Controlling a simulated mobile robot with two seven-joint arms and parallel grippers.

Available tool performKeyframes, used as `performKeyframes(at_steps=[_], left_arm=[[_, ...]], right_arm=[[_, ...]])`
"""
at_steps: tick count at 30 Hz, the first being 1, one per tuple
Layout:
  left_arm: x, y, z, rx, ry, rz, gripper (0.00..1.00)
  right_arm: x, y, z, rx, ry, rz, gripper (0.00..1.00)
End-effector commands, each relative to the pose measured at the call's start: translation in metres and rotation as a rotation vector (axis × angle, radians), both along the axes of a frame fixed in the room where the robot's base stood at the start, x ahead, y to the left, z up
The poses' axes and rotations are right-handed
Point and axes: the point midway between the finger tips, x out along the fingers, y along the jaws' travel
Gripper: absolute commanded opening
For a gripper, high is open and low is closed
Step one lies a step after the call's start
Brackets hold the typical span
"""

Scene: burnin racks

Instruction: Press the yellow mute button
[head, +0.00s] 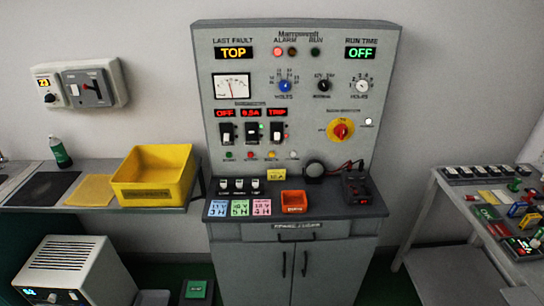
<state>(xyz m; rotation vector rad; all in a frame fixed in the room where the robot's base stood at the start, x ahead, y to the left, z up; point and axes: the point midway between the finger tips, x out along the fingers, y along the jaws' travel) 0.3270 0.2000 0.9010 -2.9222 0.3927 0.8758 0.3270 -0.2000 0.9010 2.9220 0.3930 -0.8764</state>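The grey test panel (300,115) stands upright at the back of the bench in the middle of the head view. A row of small round buttons runs low on the panel's left half. A small yellow button (271,155) sits in this row, between a red button (250,155) and a whitish button (294,155); a green button (228,155) is at the left end. The button labels are too small to read, so I cannot confirm which is mute. A red alarm lamp (278,51) is at the panel's top. Neither gripper shows in this view.
A red-and-yellow rotary switch (341,129) is to the right on the panel. On the bench shelf below stand small breakers, an orange bin (294,201) and a black device (357,187). A yellow crate (154,177) is at left, a cluttered table (460,184) at right.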

Motion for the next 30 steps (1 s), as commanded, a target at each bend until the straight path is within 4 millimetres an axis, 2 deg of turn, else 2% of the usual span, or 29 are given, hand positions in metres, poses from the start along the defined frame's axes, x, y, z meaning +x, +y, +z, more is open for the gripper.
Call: performKeyframes(at_steps=[1, 5, 6, 30], left_arm=[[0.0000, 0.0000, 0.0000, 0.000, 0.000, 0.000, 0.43], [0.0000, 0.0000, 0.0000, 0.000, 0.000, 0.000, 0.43], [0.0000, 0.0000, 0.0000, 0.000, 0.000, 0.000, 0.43], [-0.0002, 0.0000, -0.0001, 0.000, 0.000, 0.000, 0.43]], right_arm=[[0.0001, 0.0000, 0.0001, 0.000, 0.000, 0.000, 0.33], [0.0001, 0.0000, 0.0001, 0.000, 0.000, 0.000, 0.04], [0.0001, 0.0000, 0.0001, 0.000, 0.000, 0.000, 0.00], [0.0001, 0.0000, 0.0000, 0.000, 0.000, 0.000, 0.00]])
